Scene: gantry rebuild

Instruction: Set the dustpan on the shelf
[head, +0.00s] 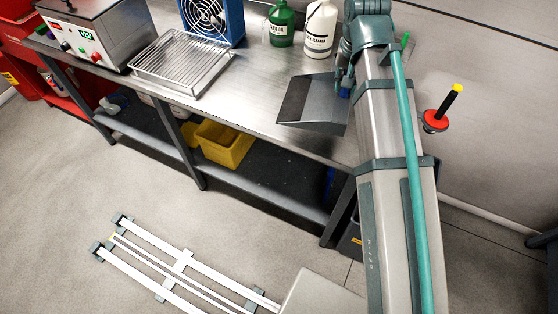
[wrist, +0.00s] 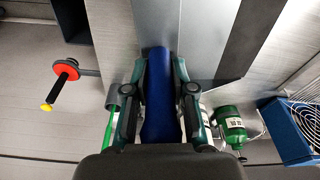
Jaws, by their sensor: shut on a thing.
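The dustpan (head: 312,103) is a grey metal pan with a dark front part, at the right front of the workbench in the head view. It overlaps the bench's front edge; I cannot tell whether it touches the top. In the wrist view its grey pan (wrist: 200,35) extends upward from a blue handle (wrist: 160,105). My gripper (wrist: 160,68) is shut on this handle, one finger on each side. In the head view my gripper (head: 345,80) is mostly hidden behind my arm. A dark lower shelf (head: 262,182) runs under the bench.
The steel benchtop (head: 240,105) carries a wire rack (head: 183,62), a control box (head: 95,30), a blue fan (head: 212,20), a green bottle (head: 281,25) and a white bottle (head: 320,30). A yellow bin (head: 222,143) occupies the lower shelf; its right part is clear. Bench legs (head: 190,155) stand in front.

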